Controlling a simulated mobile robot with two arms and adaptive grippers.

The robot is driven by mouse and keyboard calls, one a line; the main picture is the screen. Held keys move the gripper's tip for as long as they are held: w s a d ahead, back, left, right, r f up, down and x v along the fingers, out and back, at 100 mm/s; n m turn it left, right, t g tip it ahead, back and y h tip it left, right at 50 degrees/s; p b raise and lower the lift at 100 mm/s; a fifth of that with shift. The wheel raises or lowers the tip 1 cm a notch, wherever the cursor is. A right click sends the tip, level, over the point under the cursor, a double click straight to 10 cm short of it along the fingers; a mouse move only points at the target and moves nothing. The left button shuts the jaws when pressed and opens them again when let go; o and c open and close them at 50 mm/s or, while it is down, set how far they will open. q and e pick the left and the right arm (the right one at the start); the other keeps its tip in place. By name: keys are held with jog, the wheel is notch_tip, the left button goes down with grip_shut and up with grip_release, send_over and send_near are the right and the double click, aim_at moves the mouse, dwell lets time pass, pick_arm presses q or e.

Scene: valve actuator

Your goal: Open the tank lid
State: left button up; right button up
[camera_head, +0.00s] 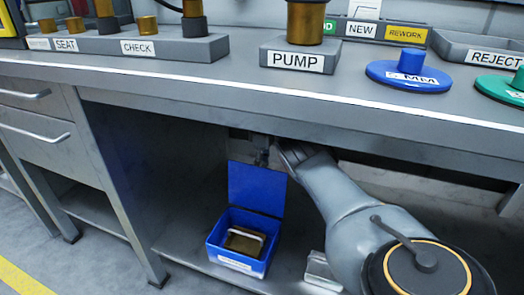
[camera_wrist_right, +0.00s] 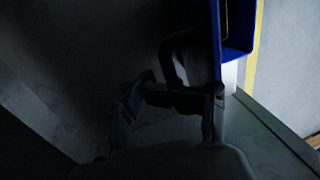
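The blue tank (camera_head: 226,254) stands on the shelf under the bench in the head view. Its blue lid (camera_head: 256,190) stands up, raised at the back, and the tank's inside shows. In the right wrist view a blue panel, seemingly the lid (camera_wrist_right: 215,40), runs down the upper right. My right gripper (camera_head: 264,156) is at the top edge of the lid, mostly hidden by my arm and shadow. In the right wrist view its dark fingers (camera_wrist_right: 172,92) are beside the panel; contact and opening are unclear. My left gripper is not in view.
The bench top (camera_head: 200,82) overhangs the tank and my right arm. A brownish block with a pale handle (camera_head: 244,241) sits inside the tank. A metal piece (camera_head: 320,268) lies right of it. A drawer cabinet (camera_head: 38,132) stands at the left.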

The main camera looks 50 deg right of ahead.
jog(key=shift+s+d+r, duration=0.1)
jog(key=shift+d+r, duration=0.05)
jog(key=a+v, duration=0.2)
jog(key=v, duration=0.7)
jog(key=shift+s+r, duration=0.35)
jog(key=shift+r, duration=0.25)
jog(key=shift+d+f, duration=0.1)
